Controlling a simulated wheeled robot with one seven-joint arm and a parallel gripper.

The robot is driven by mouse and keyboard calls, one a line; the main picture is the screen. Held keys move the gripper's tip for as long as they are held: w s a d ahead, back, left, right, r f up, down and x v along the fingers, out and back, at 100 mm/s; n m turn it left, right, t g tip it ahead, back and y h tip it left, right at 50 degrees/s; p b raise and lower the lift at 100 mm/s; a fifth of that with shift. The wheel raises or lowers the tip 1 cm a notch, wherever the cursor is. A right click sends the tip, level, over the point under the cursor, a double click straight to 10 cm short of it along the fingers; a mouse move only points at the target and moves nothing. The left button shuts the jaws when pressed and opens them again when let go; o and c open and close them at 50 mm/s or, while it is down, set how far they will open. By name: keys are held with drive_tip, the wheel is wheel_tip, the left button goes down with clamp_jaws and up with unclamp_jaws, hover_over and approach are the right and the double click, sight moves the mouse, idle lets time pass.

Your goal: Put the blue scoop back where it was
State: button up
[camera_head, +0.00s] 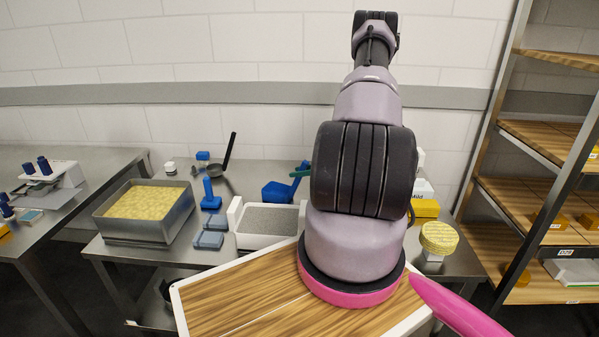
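A blue scoop-like piece (279,192) shows on the far part of the steel table, just left of my arm. Its right side runs in behind my arm, and a small teal piece (300,172) sticks out above it. I cannot tell whether the teal piece is part of my gripper or a separate thing. My own thick arm stands in front of this spot and hides the rest of my gripper. Whether the gripper touches the scoop is hidden.
A steel vat (146,231) of yellow curd stands left. Blue tools (211,198), blue blocks (209,240) and a dark long-handled pan (217,170) stand beside a white-rimmed grey tray (271,220). A cheese wheel (438,238) sits right, near a shelf rack (535,140).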

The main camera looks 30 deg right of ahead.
drive_tip(key=shift+r, duration=0.1)
drive_tip(key=shift+d+r, duration=0.1)
drive_tip(key=shift+r, duration=0.05)
drive_tip(key=v, duration=1.2)
drive_tip(key=a+r+n+g+y, duration=0.1)
drive_tip(key=a+r+n+g, duration=0.3)
drive_tip(key=a+r+n, duration=0.5)
drive_tip(key=a+r+n+g, duration=0.45)
drive_tip(key=a+r, duration=0.65)
drive_tip(key=r, duration=0.4)
drive_tip(key=s+a+r+n+t+h, duration=0.2)
drive_tip(key=s+a+r+n, duration=0.3)
drive_tip(key=s+r, duration=0.3)
drive_tip(key=s+a+r+n+t+h, duration=0.2)
drive_tip(key=s+a+r+n+h, duration=0.2)
drive_tip(key=s+r+n, duration=0.3)
drive_tip(key=shift+s+a+r, duration=0.4)
drive_tip(key=shift+s+r, duration=0.25)
drive_tip(key=shift+s, duration=0.35)
